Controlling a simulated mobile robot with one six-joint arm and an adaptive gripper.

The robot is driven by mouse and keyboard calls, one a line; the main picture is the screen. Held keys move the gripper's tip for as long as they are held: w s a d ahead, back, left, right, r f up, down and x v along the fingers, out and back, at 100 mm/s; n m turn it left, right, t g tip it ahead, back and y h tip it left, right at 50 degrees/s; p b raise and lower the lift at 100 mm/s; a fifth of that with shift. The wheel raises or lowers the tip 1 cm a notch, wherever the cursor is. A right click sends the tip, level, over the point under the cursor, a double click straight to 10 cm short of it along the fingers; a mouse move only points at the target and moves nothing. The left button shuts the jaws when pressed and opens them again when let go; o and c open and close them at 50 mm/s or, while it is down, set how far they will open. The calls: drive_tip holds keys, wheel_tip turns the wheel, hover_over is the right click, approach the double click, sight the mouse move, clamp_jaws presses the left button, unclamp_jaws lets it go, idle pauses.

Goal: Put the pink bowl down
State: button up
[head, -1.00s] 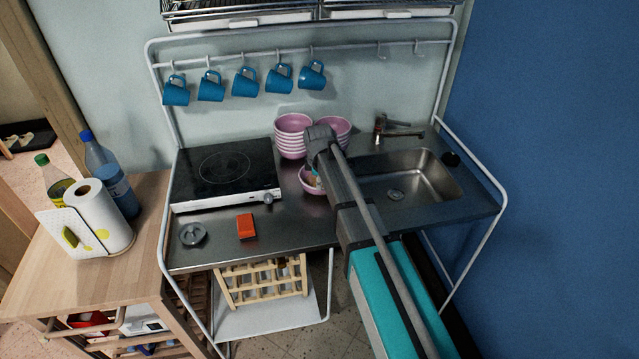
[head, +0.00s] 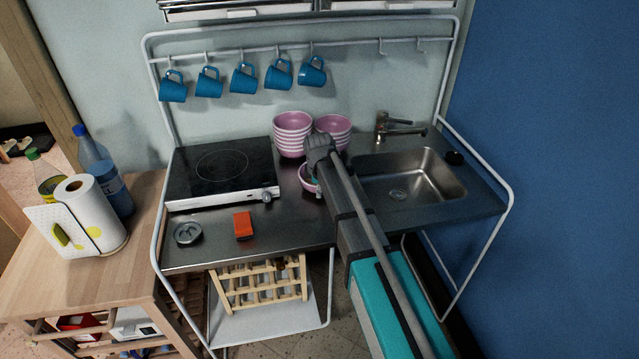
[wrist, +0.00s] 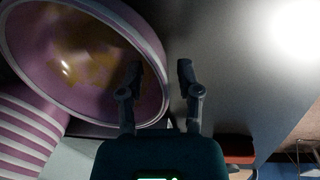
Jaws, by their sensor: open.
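The pink bowl (head: 306,177) is at the steel counter between the hob and the sink, partly hidden by my arm in the head view. In the wrist view the pink bowl (wrist: 60,45) fills the upper left, with its pale rim and brownish-yellow inside showing. My gripper (wrist: 160,66) is open. One finger overlaps the bowl's inside and the other is beyond its rim, so the rim lies between them in the picture. I cannot tell whether a finger touches it. The bowl's underside and its contact with the counter are hidden.
Two pink bowl stacks, left (head: 291,135) and right (head: 335,128), stand behind. The hob (head: 222,170) is left, the sink (head: 415,180) right. An orange sponge (head: 243,225) and a grey round item (head: 188,233) lie at the front. Counter between sponge and bowl is clear.

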idle(0.4)
clamp_jaws()
